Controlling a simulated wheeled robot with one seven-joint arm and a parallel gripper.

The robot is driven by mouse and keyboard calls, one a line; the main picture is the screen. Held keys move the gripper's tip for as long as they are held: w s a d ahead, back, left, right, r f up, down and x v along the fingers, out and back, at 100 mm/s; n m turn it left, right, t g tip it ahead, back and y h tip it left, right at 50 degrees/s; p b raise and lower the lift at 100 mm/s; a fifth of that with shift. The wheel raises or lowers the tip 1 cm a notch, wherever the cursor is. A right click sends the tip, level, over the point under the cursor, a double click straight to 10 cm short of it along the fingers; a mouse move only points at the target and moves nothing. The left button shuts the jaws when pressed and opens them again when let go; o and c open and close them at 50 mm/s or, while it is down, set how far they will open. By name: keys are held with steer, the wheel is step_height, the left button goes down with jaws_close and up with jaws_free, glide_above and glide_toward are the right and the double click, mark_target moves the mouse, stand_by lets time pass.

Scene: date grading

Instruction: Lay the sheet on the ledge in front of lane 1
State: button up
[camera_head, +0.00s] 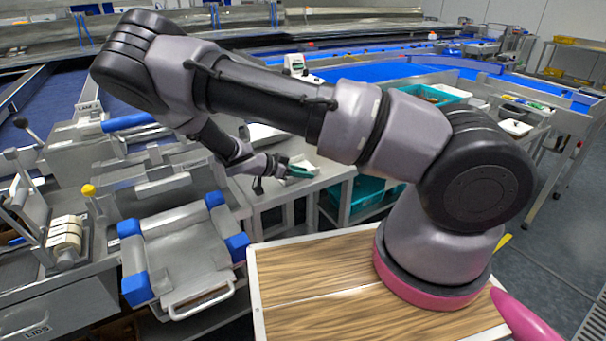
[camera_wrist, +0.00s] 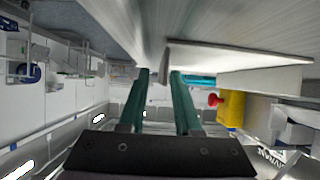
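My gripper (camera_head: 300,170) is at the end of my arm, above the grey bench near the middle of the head view. Its two green fingers (camera_wrist: 159,80) stand apart in the wrist view, with no object clearly held between them. A small pale flat piece (camera_head: 305,163) shows close beside the fingers; I cannot tell whether it is the sheet. In the wrist view a pale flat panel (camera_wrist: 240,56) extends right from just beyond the fingertips. I cannot pick out the ledge with certainty.
A grey tray-like fixture with blue corners (camera_head: 185,250) stands at lower left. A wooden board (camera_head: 300,275) lies beside my arm's base. Teal crates (camera_head: 370,192) sit under the bench. Blue conveyors (camera_head: 380,72) run behind. A yellow block with a red knob (camera_wrist: 231,108) is right of the fingers.

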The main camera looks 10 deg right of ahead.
steer(key=v, duration=1.1)
steer(key=shift+a+r, duration=0.15)
steer(key=shift+a, duration=0.25)
steer(key=shift+s+a+r, duration=0.1)
steer(key=shift+s+a, duration=0.05)
